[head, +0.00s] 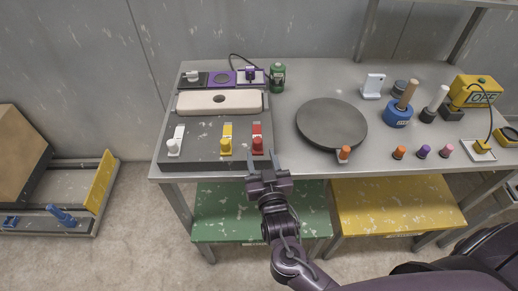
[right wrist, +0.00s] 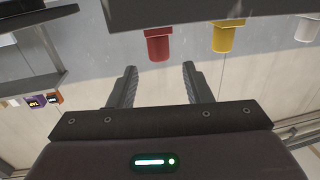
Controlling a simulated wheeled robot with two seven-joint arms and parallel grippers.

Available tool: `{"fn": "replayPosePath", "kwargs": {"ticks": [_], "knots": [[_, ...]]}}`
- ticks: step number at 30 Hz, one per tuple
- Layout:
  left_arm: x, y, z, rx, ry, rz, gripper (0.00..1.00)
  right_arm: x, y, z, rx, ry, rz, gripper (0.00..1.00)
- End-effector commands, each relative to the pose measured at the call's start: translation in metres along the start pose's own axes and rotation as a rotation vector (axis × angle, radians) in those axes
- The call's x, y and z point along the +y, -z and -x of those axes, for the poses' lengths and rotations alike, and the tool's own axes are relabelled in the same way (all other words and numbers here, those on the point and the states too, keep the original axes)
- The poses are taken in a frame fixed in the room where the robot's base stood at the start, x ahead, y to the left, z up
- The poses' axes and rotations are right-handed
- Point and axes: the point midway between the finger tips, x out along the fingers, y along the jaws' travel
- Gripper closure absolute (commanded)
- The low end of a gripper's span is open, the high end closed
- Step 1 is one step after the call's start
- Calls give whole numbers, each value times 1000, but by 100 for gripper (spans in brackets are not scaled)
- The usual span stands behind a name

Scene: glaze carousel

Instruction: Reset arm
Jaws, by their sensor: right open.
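My right gripper (head: 268,162) is in front of the table's near edge, just below the red switch (head: 257,140) in the head view. Its jaws are open and empty; in the right wrist view the two fingers (right wrist: 160,88) stand apart with nothing between them. The red switch (right wrist: 158,44) and the yellow switch (right wrist: 223,37) show beyond the fingertips. In the head view, the yellow switch (head: 226,141) and the white switch (head: 175,143) sit to the left on the same dark panel (head: 200,127). My left gripper does not show.
The grey table (head: 285,112) carries a dark round turntable (head: 331,124), a green bottle (head: 277,77), a blue pot (head: 397,113), several small coloured pegs and a yellow box (head: 475,91). A green stool (head: 235,210) and a yellow stool (head: 395,203) stand below. Bare tabletop lies between panel and turntable.

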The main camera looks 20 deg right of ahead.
Motion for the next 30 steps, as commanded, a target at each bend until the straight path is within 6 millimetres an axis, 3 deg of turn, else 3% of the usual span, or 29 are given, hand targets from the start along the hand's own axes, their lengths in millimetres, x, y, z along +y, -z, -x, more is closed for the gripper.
{"fn": "replayPosePath", "kwargs": {"ticks": [6,23,30], "knots": [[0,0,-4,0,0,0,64,0,0,18,-1,0,1,55],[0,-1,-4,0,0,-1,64,0,0,17,-14,3,-3,55],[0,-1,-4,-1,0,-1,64,4,-18,21,-294,67,-37,55]]}}
